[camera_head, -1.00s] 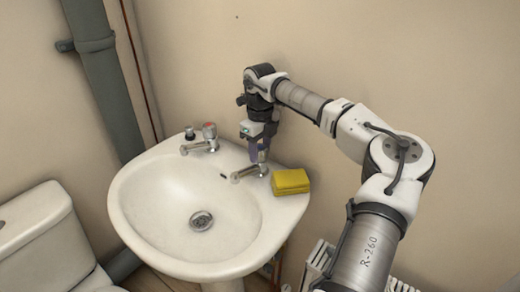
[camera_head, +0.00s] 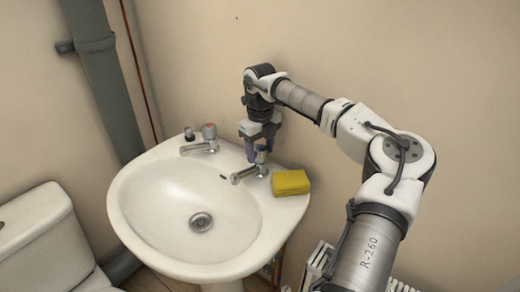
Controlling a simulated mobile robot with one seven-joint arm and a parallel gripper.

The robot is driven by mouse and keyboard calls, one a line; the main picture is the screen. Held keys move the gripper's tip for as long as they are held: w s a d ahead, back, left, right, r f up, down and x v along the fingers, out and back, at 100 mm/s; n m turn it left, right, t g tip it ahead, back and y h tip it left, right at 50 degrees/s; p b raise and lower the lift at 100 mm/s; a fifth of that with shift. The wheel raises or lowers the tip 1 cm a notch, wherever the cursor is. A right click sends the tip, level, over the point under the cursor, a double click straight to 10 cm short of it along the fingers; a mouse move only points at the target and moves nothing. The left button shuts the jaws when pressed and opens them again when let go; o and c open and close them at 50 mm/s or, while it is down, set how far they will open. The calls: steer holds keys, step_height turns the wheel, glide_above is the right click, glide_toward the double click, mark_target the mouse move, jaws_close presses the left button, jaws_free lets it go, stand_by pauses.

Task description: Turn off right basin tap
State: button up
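The right basin tap (camera_head: 251,172) stands on the back right rim of the white basin (camera_head: 140,207), its spout pointing left over the bowl. Its top handle is small and partly covered by my gripper. My gripper (camera_head: 257,153) points down from above at the tap's handle, its purple-grey fingers on or just around it. I cannot tell whether the fingers touch the handle or how far they are closed. The left basin tap (camera_head: 204,145), with a red-marked top, stands further left on the back rim.
A yellow sponge (camera_head: 291,182) lies on the basin rim just right of the right tap. A small dark-topped item (camera_head: 190,134) stands beside the left tap. The wall is close behind the basin. A toilet (camera_head: 36,231) and grey pipe (camera_head: 107,90) are at left.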

mark_target(260, 148)
steer(key=shift+o, duration=0.8)
step_height(260, 148, up, 14)
steer(key=b, duration=0.1)
steer(key=shift+f, duration=0.15)
